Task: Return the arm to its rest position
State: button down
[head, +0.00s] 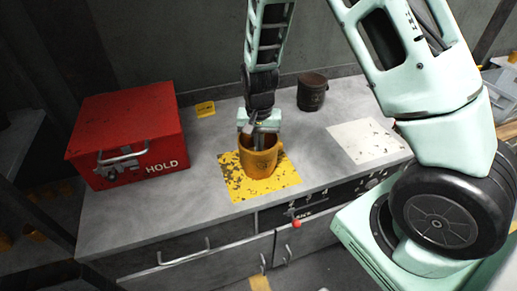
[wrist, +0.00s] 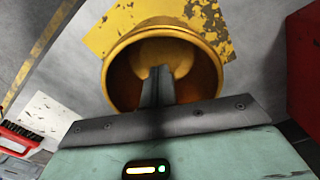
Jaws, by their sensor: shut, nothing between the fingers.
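My gripper (head: 257,135) points down at the mouth of an orange-yellow mug (head: 262,160) on the counter. In the wrist view my shut fingers (wrist: 157,85) overlap the open mouth of the mug (wrist: 196,55), with nothing between them. The fingertips appear to be at or inside the mug's opening; I cannot tell whether they touch its wall. The mug stands upright on a worn yellow square (head: 240,187). My arm reaches in from the upper right.
A red box marked HOLD (head: 125,135) stands at the left of the counter (head: 190,200). A dark cup (head: 312,92) stands behind the mug, to the right. A worn white square (head: 368,140) lies bare to the right. A small yellow tag (head: 205,109) is near the wall.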

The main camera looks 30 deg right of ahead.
notch_tip(320, 180, up, 7)
jog(key=s+a+r+n+y, duration=0.1)
jog(key=s+a+r+n, duration=0.5)
jog(key=s+a, duration=0.45)
jog(key=s+a+r+n, duration=0.1)
jog(key=s+a+n, duration=0.1)
jog(key=s+n, duration=0.2)
jog(key=s+a+r+n, duration=0.2)
jog(key=s+a+n, duration=0.1)
jog(key=s, duration=0.6)
jog(key=shift+s+r+n+b, duration=0.3)
jog(key=shift+n+b, duration=0.05)
jog(key=shift+n, duration=0.45)
